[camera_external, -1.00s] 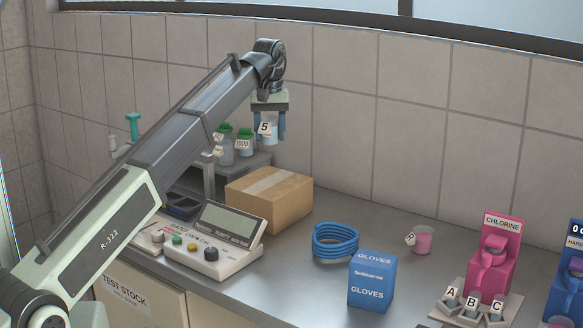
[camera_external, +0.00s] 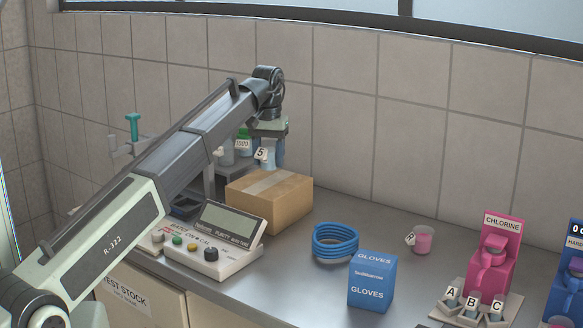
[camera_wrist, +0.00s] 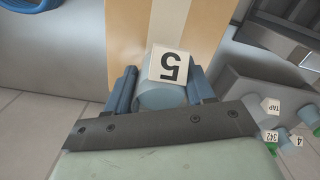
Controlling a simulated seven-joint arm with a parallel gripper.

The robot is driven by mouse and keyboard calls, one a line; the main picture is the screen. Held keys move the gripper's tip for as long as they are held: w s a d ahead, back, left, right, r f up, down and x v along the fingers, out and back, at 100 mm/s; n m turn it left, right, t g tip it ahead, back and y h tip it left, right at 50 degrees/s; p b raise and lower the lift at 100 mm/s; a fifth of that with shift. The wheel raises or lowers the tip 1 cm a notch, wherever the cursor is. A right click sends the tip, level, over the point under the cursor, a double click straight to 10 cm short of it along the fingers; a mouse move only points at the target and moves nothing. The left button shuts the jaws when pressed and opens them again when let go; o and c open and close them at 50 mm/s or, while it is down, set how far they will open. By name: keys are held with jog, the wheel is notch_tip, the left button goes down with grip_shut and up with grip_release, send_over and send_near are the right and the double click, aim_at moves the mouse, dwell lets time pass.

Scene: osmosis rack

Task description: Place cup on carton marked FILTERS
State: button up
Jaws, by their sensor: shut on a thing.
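My gripper (camera_external: 267,155) is shut on a pale blue cup (camera_external: 268,159) with a tag marked 5. In the wrist view the cup (camera_wrist: 160,95) sits between the two blue fingers of my gripper (camera_wrist: 163,88). A brown carton (camera_external: 270,206) with a tape strip stands on the counter directly below the cup. I cannot see any FILTERS marking on its visible faces. The carton also shows behind the cup in the wrist view (camera_wrist: 125,40). The cup's base is just above or at the carton's top; I cannot tell whether they touch.
A grey rack with tagged bottles (camera_external: 243,140) stands behind and left of the carton. A meter with a display (camera_external: 214,240) is in front of it. A blue hose coil (camera_external: 335,242), a blue GLOVES box (camera_external: 371,282) and a pink cup (camera_external: 424,240) stand to the right.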

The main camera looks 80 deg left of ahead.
aim_at(269, 168)
jog(key=shift+f, duration=1.7)
jog(key=shift+f, duration=0.1)
jog(key=o, duration=1)
jog(key=shift+o, duration=0.2)
notch_tip(269, 168, up, 12)
